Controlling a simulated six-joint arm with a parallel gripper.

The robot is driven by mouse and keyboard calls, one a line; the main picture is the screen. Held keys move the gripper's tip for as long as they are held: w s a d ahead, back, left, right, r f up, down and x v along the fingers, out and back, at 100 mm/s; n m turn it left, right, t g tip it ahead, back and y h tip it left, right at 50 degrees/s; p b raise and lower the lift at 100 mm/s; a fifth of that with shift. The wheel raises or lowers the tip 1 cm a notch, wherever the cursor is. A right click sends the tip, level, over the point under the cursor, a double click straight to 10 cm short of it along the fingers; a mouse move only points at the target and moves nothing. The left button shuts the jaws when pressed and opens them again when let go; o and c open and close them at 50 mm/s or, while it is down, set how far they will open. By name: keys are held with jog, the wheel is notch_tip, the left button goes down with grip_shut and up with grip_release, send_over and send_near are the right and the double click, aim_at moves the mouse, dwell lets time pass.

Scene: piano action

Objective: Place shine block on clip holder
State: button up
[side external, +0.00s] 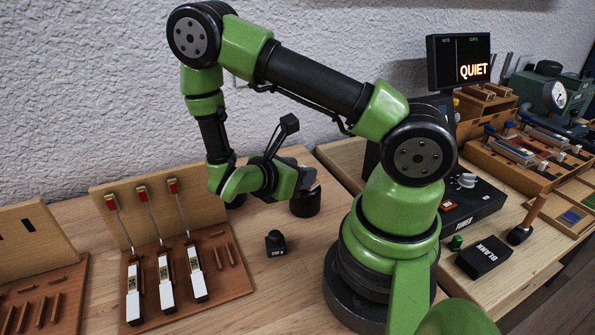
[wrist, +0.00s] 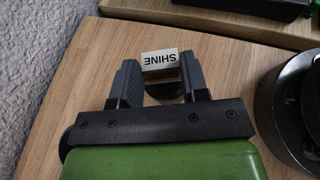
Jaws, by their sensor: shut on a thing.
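The shine block (wrist: 160,59) is a small pale block with SHINE printed on it, upside down in the wrist view. My gripper (wrist: 160,76) is shut on it, one dark finger on each side. In the side view my gripper (side external: 309,179) is near the wall, above a black cylinder, and I cannot make out the block there. A dark round thing (wrist: 164,91) shows partly beneath the block in the wrist view. A small black piece with a knob on top (side external: 275,243) stands on the table; I cannot tell if it is the clip holder.
A black cylinder (side external: 305,203) stands below my gripper. A wooden stand (side external: 225,265) at left holds several white keys with red-headed hammers. On the right bench are a dark block marked BLANK (side external: 484,257), a control box (side external: 470,205) and a QUIET display (side external: 460,62).

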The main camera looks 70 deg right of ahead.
jog(key=o, duration=1.2)
jog(key=shift+o, duration=0.2)
jog(key=v, duration=1.1)
jog(key=s+a+r+m+t+y, duration=0.2)
jog(key=r+m+t+y, duration=0.4)
jog(key=r+m, duration=0.3)
jog(key=s+a+r+m+t+y, duration=0.3)
jog(key=s+r+m+t+y, duration=0.2)
jog(key=r+m+y, duration=0.3)
jog(key=shift+s+a+r+m+t+y, duration=0.3)
jog(key=shift+s+r+m+t, duration=0.1)
jog(key=shift+r+t, duration=0.3)
